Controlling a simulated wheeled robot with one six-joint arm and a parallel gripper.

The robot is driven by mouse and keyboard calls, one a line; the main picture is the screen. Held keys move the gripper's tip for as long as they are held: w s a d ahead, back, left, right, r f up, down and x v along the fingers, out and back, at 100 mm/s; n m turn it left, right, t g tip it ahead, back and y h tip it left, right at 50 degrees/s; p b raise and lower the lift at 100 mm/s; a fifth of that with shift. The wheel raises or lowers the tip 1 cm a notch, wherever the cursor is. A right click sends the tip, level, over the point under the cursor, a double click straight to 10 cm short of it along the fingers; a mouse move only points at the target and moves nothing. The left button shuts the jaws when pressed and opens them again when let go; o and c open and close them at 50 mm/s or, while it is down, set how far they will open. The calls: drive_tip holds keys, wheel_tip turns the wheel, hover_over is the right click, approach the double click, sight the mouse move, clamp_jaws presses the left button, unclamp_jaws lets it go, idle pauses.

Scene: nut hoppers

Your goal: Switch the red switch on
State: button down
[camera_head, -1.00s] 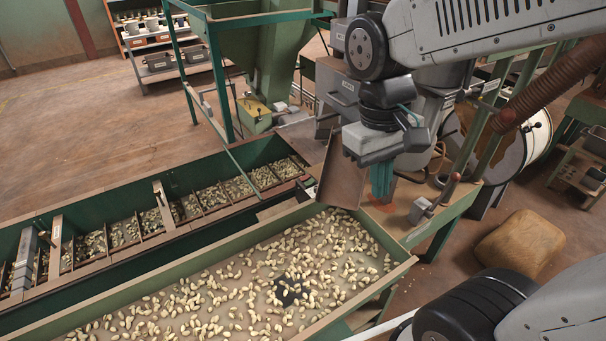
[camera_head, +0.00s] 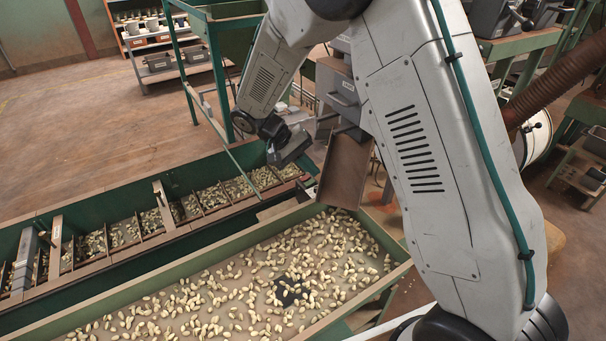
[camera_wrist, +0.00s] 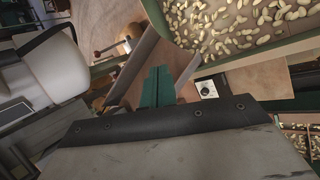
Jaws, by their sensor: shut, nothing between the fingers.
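I cannot clearly make out a red switch. A small control panel (camera_head: 308,182) with a pale face is at the near right end of the green sorting trough; a faint reddish spot shows beside it. In the wrist view a white plate with a dark round knob (camera_wrist: 207,88) lies to the right of my fingers. My gripper (camera_wrist: 158,72) is shut and empty, its teal fingers together, apart from the plate in the picture. In the head view only its grey body shows, above the trough's far right end; the fingers are hidden.
A brown metal chute (camera_head: 345,170) stands close to the right of my gripper. A wide green-rimmed tray (camera_head: 190,262) of nuts lies in front. A lever with a brownish ball (camera_wrist: 97,53) shows in the wrist view. Open floor lies at the back left.

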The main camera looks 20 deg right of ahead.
drive_tip(key=w+a+f+m+t+h, duration=0.3)
drive_tip(key=w+f+m+h, duration=0.15)
drive_tip(key=w+f, duration=1)
drive_tip(key=w+a+m+t, duration=0.1)
drive_tip(key=w+m+t, duration=0.2)
drive_tip(key=w+m, duration=0.3)
drive_tip(key=shift+w+m+h, duration=0.2)
drive_tip(key=shift+m+h, duration=0.15)
drive_tip(key=shift+m, duration=1)
drive_tip(key=shift+f, duration=0.1)
hover_over(303, 179)
drive_tip(key=a, duration=0.1)
drive_tip(key=f, duration=0.4)
drive_tip(key=shift+s+a, duration=0.1)
drive_tip(key=shift+a, duration=0.1)
drive_tip(key=shift+w+d+f, duration=0.1)
drive_tip(key=shift+d+f, duration=0.15)
drive_tip(key=shift+f, duration=0.4)
drive_tip(key=shift+w+d+f, duration=0.1)
drive_tip(key=shift+d+f, duration=0.15)
drive_tip(key=shift+f, duration=0.4)
drive_tip(key=shift+d+f, duration=0.25)
drive_tip(key=shift+f, duration=0.4)
